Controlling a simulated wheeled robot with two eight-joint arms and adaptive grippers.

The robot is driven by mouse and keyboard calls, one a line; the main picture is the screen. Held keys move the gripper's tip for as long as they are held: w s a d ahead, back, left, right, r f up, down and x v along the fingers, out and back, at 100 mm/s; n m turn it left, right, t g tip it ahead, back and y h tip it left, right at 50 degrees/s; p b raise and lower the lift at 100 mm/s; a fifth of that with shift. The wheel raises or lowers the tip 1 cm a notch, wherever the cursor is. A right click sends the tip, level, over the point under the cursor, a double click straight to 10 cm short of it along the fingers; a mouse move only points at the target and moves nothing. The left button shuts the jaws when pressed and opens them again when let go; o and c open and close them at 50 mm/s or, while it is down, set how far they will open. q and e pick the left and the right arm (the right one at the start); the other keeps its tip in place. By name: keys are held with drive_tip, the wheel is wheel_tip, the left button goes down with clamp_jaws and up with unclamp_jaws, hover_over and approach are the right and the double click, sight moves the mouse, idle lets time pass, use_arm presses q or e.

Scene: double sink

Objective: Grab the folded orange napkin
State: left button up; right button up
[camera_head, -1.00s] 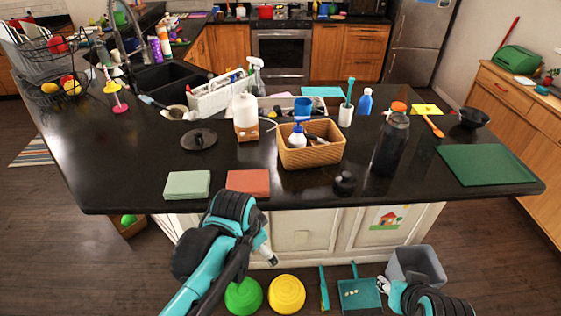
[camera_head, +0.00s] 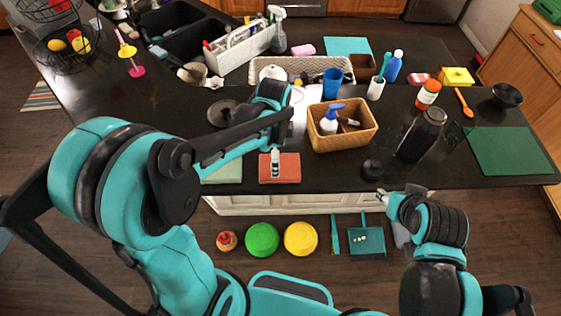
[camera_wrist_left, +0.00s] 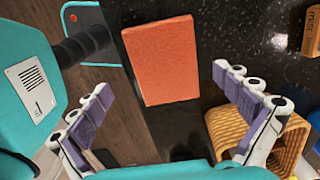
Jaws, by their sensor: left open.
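The folded orange napkin (camera_head: 290,167) lies flat on the black counter near its front edge. In the left wrist view the napkin (camera_wrist_left: 162,62) shows whole, ahead of and between the spread fingers. My left gripper (camera_head: 276,163) is over the napkin's left part in the head view. In the left wrist view this gripper (camera_wrist_left: 163,85) is open and empty, with no finger on the napkin. My right gripper (camera_head: 386,197) is low in front of the counter, away from the napkin; its fingers are too small to read.
A light green folded napkin (camera_head: 222,172) lies left of the orange one, partly hidden by my left arm. A wicker basket (camera_head: 343,138) stands close behind to the right, with a dark bottle (camera_head: 421,134) beyond it. A dark lid (camera_head: 222,112) lies behind left.

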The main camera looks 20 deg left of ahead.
use_arm(q)
drive_tip(key=f, duration=0.3)
drive_tip(key=w+f, duration=0.1)
drive_tip(key=f, duration=0.1)
drive_tip(key=shift+w+d+f, duration=0.1)
drive_tip(key=shift+d+f, duration=0.05)
drive_tip(key=shift+d, duration=0.25)
drive_tip(key=shift+f, duration=0.2)
drive_tip(key=shift+s, duration=0.25)
drive_tip(key=c, duration=1)
